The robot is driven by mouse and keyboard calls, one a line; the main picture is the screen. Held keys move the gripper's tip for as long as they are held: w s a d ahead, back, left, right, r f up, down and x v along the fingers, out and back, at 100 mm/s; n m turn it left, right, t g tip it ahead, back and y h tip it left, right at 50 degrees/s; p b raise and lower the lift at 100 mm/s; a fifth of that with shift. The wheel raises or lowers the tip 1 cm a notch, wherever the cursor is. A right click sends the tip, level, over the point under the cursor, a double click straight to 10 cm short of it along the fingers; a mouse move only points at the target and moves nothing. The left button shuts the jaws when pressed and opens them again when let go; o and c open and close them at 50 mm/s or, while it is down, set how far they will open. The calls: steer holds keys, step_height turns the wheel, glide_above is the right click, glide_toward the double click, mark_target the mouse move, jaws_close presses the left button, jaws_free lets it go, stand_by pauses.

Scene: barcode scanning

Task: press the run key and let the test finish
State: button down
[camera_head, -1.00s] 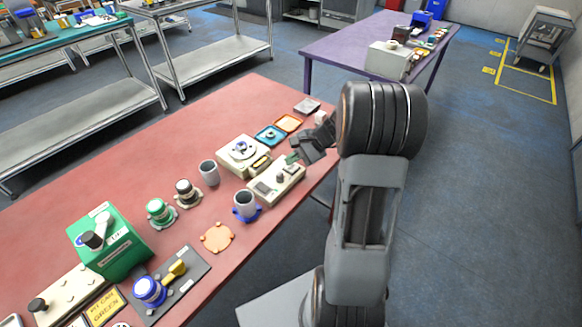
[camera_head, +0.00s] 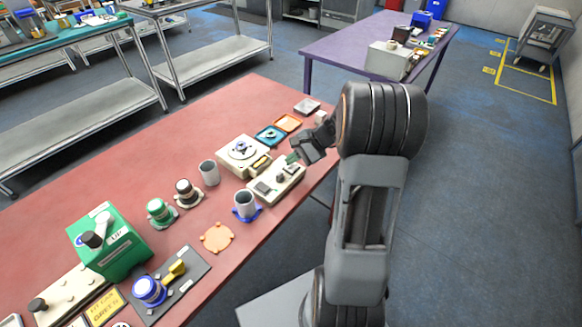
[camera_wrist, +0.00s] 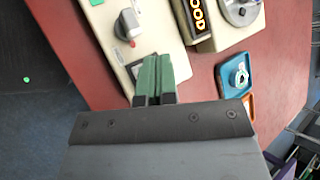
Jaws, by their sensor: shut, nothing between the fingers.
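My gripper (camera_head: 292,158) is shut and empty, its green fingertips together at the far right end of a beige control box (camera_head: 264,196). In the wrist view the fingertips (camera_wrist: 155,78) overlap the edge of this box (camera_wrist: 112,22). A grey knob (camera_wrist: 129,24) with a small red mark beside it is on the box. I cannot make out a run key, and the fingers hide part of the box. Whether they touch it I cannot tell. A second beige device (camera_head: 231,161) with a round top stands behind; its dark display (camera_wrist: 198,17) shows yellow characters.
A blue tray (camera_head: 261,138) and an orange tray (camera_head: 288,119) lie beyond the devices. Grey cups (camera_head: 209,173), a blue-based cup (camera_head: 245,208) and a green box (camera_head: 121,254) stand on the red table (camera_head: 130,189). Bare tabletop lies at the back left.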

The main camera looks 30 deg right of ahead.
mark_target(292, 168)
steer(key=shift+f, duration=0.15)
steer(key=shift+f+b, duration=0.3)
steer(key=shift+b, duration=0.05)
steer(key=shift+f+b, duration=0.3)
steer(key=shift+f, duration=0.15)
stand_by(0.6)
steer(key=shift+r, duration=0.2)
steer(key=shift+r+p, duration=0.7)
steer(key=shift+r, duration=0.05)
steer(key=shift+r+p, duration=2)
steer(key=shift+r, duration=0.55)
steer(key=shift+f, duration=0.1)
